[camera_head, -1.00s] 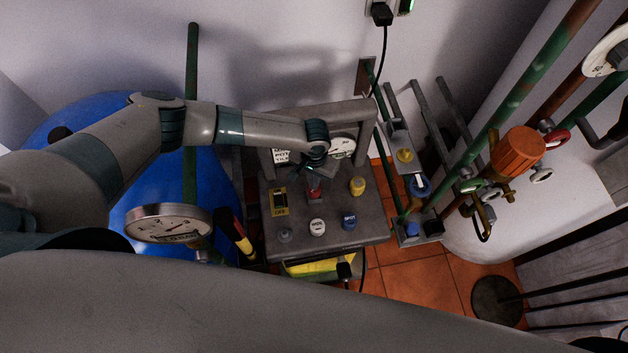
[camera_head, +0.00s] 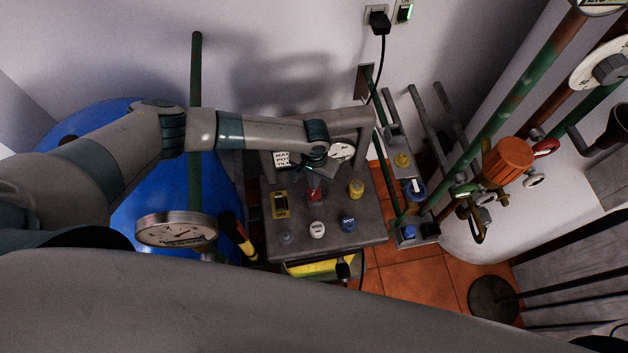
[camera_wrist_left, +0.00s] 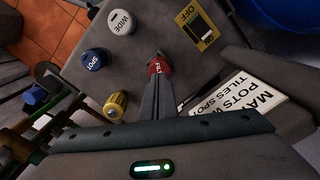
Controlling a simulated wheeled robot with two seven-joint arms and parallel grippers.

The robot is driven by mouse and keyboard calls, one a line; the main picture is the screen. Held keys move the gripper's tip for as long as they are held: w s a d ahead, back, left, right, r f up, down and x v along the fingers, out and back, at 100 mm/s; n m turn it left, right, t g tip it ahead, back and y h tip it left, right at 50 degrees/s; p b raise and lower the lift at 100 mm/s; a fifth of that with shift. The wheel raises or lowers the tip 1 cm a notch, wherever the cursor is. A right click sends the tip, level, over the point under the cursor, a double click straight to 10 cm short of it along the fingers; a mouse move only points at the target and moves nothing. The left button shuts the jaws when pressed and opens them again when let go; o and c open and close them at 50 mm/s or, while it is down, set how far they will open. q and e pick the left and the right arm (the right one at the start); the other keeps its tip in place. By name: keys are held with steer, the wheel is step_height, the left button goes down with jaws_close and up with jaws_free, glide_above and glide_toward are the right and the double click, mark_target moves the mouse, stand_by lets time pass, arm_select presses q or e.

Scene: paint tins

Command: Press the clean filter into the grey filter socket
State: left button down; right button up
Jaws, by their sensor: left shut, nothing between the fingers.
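My left gripper (camera_head: 312,174) is over the grey panel box (camera_head: 350,238), close to a red button (camera_head: 314,194). In the left wrist view its narrow fingers (camera_wrist_left: 157,82) are shut with nothing held. Their tips overlap the red button (camera_wrist_left: 157,66), which bears partly hidden lettering; I cannot tell whether they touch it. I cannot pick out a clean filter or a grey filter socket in either view. My right gripper is not in view.
The box carries a yellow OFF switch (camera_head: 280,204), a white WIDE button (camera_head: 317,230), a blue SPOT button (camera_head: 348,223) and a yellow knob (camera_head: 355,188). A pressure gauge (camera_head: 177,230) stands left. Pipes and an orange valve part (camera_head: 507,160) stand right.

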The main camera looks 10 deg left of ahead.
arm_select(q)
steer(key=shift+r, duration=0.1)
step_height(320, 180, up, 17)
steer(key=b, duration=0.3)
steer(key=shift+r+b, duration=0.15)
steer(key=shift+b, duration=0.25)
stand_by(0.5)
